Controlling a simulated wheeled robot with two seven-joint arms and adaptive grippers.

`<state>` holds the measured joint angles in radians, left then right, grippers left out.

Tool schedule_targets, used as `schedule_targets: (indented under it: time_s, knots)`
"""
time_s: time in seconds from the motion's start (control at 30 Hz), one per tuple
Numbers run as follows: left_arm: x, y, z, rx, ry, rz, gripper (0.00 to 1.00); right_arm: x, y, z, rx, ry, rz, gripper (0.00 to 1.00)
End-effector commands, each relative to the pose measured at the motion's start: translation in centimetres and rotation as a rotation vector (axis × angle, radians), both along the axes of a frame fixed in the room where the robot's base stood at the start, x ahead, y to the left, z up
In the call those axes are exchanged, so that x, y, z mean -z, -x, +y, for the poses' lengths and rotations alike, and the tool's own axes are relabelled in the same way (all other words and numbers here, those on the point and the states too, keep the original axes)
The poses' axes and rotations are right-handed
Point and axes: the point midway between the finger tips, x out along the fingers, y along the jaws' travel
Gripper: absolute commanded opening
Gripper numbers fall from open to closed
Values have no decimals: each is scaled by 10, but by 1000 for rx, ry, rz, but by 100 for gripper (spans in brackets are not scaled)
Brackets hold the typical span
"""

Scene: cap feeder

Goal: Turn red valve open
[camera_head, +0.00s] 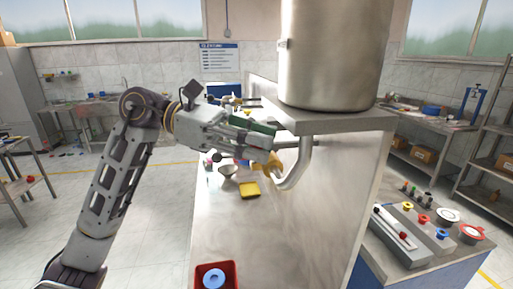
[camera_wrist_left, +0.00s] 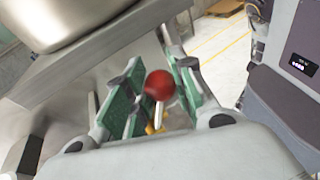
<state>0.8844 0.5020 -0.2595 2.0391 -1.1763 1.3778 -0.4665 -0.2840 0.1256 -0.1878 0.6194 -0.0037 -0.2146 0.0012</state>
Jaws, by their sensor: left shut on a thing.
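The red ball knob of the valve (camera_wrist_left: 160,84) shows in the left wrist view on a thin, light stem. My left gripper (camera_wrist_left: 155,100) has its green-padded fingers on both sides of the knob and stem and is shut on the handle. In the head view the left gripper (camera_head: 268,146) reaches in from the left to the bent outlet pipe (camera_head: 303,158) under the steel tank (camera_head: 333,60). A yellow part (camera_head: 267,165) shows beside the pipe, just below the fingers. The red knob is hidden behind the gripper in the head view. My right gripper is not in view.
The steel counter (camera_head: 240,235) below carries a yellow block (camera_head: 249,190), a small bowl (camera_head: 228,171) and a red bin (camera_head: 203,284) with a blue ring inside. A bench with colored parts (camera_head: 408,262) stands at the right. Open floor lies at the left.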

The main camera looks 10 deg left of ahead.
Motion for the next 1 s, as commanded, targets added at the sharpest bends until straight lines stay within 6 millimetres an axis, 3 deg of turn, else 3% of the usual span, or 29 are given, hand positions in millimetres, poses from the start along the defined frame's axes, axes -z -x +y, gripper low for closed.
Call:
schedule_targets:
  time_s: [0.23,0.93,0.97,1.0]
  knots:
    - [5,5,-2,-1,-28,-84,0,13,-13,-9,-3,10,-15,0]
    - [6,8,-3,0,-44,-128,0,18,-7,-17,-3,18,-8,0]
    - [6,8,-3,0,-44,-128,29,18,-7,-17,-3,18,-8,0]
    - [6,8,-3,0,-44,-128,34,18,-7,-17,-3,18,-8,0]
